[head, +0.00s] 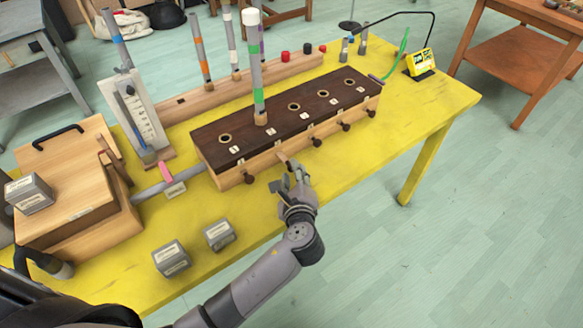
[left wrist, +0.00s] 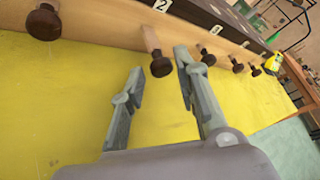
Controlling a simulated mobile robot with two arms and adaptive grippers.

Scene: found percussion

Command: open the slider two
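Slider two is a pale wooden bar (head: 284,159) sticking out of the front of the long dark-topped box (head: 220,178), below the label 2. In the left wrist view its bar and dark round knob (left wrist: 160,66) stand out farther than the neighbouring knobs. My left gripper (head: 286,177) is at the box's front, beside this knob. My right gripper is not in view.
Other dark knobs line the box front, one to the left (head: 248,178) and several to the right. A striped tube (head: 257,75) stands upright on the box. Grey blocks (head: 171,258) lie on the yellow table (head: 420,112), whose front right is clear.

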